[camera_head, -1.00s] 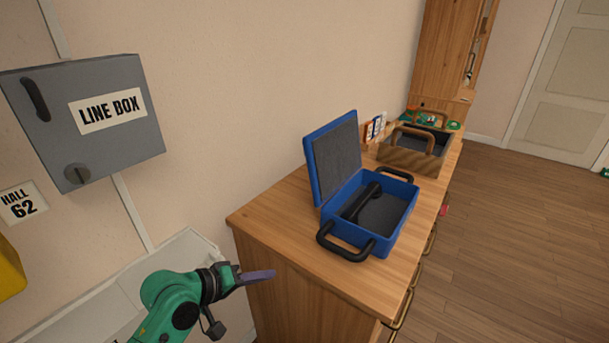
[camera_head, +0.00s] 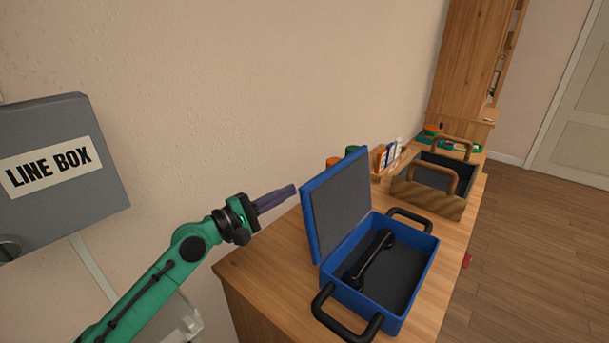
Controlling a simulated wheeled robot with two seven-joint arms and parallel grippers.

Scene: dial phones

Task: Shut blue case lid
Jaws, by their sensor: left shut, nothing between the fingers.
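The blue case (camera_head: 421,262) stands on the wooden cabinet top with its lid (camera_head: 308,222) open. The lid is upright, leaning slightly back, and its grey lining faces the case. A black telephone handset (camera_head: 372,258) lies inside the case. The case has a black handle at its near end and another at its far end. My left gripper (camera_head: 290,191) is shut and empty. In the picture its fingertips are just left of the lid's outer edge, near its upper part; I cannot tell whether they touch it. My right gripper is not in view.
A wooden carrier with handles (camera_head: 425,199) stands behind the case on the cabinet top (camera_head: 262,262). Near it are a small rack of cards (camera_head: 387,158) and orange and green items. A grey line box (camera_head: 60,205) hangs on the wall at left. The cabinet's front left corner is bare.

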